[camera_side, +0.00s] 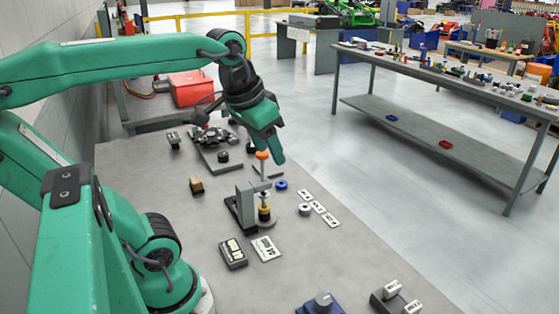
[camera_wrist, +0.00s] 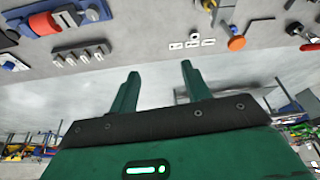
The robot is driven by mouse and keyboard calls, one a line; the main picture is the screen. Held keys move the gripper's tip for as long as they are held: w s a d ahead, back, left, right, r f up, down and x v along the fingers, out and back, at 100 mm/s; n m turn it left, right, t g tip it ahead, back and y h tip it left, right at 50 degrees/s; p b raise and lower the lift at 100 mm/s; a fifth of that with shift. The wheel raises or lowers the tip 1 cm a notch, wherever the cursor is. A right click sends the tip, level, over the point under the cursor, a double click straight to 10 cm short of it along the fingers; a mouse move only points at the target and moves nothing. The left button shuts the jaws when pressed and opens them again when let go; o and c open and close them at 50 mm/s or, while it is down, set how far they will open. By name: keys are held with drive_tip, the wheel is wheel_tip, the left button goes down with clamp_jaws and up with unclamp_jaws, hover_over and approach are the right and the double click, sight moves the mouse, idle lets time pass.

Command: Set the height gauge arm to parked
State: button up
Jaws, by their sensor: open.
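A grey stand (camera_side: 246,208) with a short arm stands on the bench in the side view. It carries an upright spindle with an orange knob (camera_side: 262,155) on top and a yellow collar (camera_side: 264,212) below. It may be the height gauge, but I cannot tell for certain. The orange knob also shows in the wrist view (camera_wrist: 237,43), right of my fingers. My gripper (camera_side: 276,155) points down close beside the knob in the side view. In the wrist view my gripper (camera_wrist: 160,72) has its fingers apart, with nothing between them.
A black box (camera_side: 233,254) and a white label card (camera_side: 266,248) lie in front of the stand. A blue knobbed box (camera_side: 322,304) is near the front. Bench space between is clear.

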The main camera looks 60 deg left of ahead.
drive_tip(key=w+a+f+n+g+h, duration=0.15)
drive_tip(key=a+n+g, duration=0.25)
drive_tip(key=a, duration=0.9)
drive_tip(key=w+a+n+g+h, duration=0.2)
drive_tip(key=a+n+g, duration=0.15)
drive_tip(key=a, duration=0.95)
wheel_tip(320, 180, down, 18)
drive_tip(key=shift+d, duration=0.2)
drive_tip(key=shift+s+f, duration=0.15)
drive_tip(key=shift+f, duration=0.05)
drive_tip(key=shift+x, duration=3.75)
drive_tip(key=shift+d, duration=0.1)
drive_tip(key=shift+r, duration=0.1)
clamp_jaws()
